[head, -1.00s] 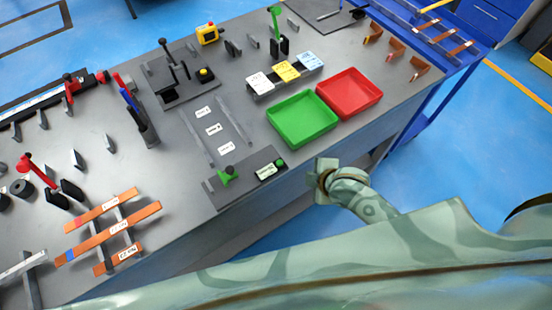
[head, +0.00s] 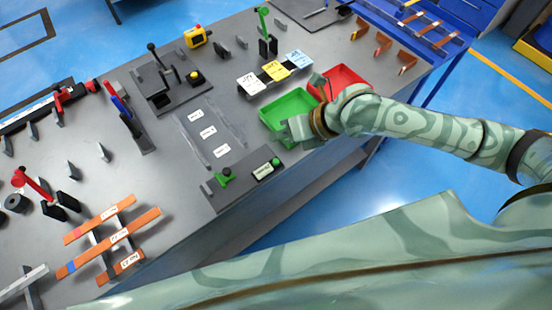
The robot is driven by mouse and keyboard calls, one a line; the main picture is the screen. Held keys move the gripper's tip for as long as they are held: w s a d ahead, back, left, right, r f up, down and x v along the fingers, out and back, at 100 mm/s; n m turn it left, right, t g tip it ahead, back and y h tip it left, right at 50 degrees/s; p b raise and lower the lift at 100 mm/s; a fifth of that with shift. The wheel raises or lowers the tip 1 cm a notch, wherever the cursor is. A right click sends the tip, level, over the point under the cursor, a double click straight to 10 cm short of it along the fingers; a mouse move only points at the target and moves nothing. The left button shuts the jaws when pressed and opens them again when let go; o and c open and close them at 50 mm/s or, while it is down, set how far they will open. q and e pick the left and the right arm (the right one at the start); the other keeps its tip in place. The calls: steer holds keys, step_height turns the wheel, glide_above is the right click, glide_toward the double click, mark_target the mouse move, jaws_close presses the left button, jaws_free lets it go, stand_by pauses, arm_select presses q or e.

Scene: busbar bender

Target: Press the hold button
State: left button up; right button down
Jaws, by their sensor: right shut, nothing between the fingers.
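A dark plate (head: 236,188) at the table's front edge carries a round green button (head: 276,161), a white label (head: 262,170) too small to read and a green clamp-like part (head: 223,178). A yellow button (head: 194,77) sits on a dark lever fixture farther back. I cannot read which button is marked hold. My right gripper (head: 291,130) is shut and empty, above the near edge of the green tray, just beyond and right of the green button. It appears apart from the button. My left gripper is not in view.
The green tray (head: 268,117) and red tray (head: 355,78) lie close to my right arm. A yellow box with a red button (head: 195,37) stands at the back. Orange bars (head: 112,230) lie at front left. The table around the three white labels is fairly clear.

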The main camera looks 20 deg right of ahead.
steer(key=b, duration=0.7)
glide_above(280, 165)
step_height(280, 165, down, 8)
steer(key=shift+f, duration=0.15)
steer(key=shift+f+b, duration=0.3)
steer(key=shift+b, duration=0.05)
stand_by(1.5)
steer(key=shift+f, duration=0.4)
steer(key=shift+f+b, duration=0.45)
steer(key=shift+f, duration=0.05)
stand_by(0.6)
steer(key=shift+r, duration=0.15)
steer(key=shift+r+p, duration=0.8)
steer(key=shift+p, duration=0.1)
